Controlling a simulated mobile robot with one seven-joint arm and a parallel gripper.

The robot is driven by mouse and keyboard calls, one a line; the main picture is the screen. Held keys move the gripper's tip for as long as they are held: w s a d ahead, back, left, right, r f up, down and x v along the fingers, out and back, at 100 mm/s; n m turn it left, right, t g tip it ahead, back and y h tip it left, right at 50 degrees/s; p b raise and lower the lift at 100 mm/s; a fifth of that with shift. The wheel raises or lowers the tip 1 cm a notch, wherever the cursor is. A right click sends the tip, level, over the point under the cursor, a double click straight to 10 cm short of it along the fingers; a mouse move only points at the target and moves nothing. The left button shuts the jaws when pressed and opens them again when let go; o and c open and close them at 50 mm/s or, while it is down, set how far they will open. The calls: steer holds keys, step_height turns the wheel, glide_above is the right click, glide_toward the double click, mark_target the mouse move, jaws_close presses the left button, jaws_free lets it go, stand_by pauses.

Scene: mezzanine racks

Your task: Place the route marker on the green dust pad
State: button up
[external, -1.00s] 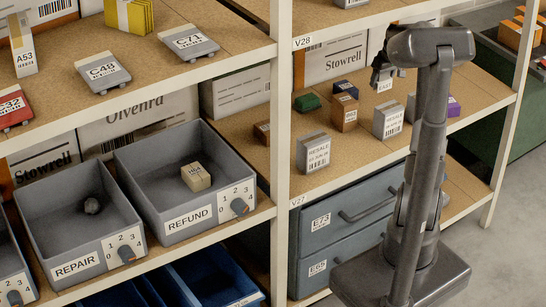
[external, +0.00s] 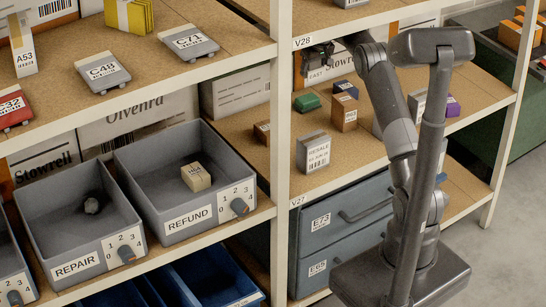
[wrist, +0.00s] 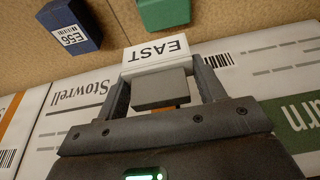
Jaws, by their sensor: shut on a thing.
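The route marker, a grey block with a white "EAST" label, is between the fingers of my gripper (external: 319,62). In the wrist view the marker (wrist: 160,90) sits between the two fingers (wrist: 162,88), and my gripper is shut on it. In the external view the marker (external: 316,75) hangs in the air, apart from the shelf board. The green dust pad (external: 307,102) lies on the shelf board, below the marker in the picture. The pad also shows at the top edge of the wrist view (wrist: 163,13), partly cut off.
A dark blue box (external: 346,89) and a brown box (external: 344,112) stand right of the pad. A grey "RESALE" box (external: 314,153) stands in front. A rack upright (external: 282,120) is at left, and the upper shelf edge (external: 340,33) runs close to my gripper.

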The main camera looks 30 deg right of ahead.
mark_target(304, 95)
steer(key=shift+w+a, duration=0.2)
steer(key=shift+a, duration=0.3)
steer(key=shift+w+a, duration=0.15)
steer(key=shift+a, duration=0.3)
step_height(304, 95, down, 8)
steer(key=shift+r, duration=0.15)
steer(key=o, duration=1)
steer(key=v, duration=0.7)
steer(key=shift+s+r, duration=0.1)
steer(key=shift+r, duration=0.2)
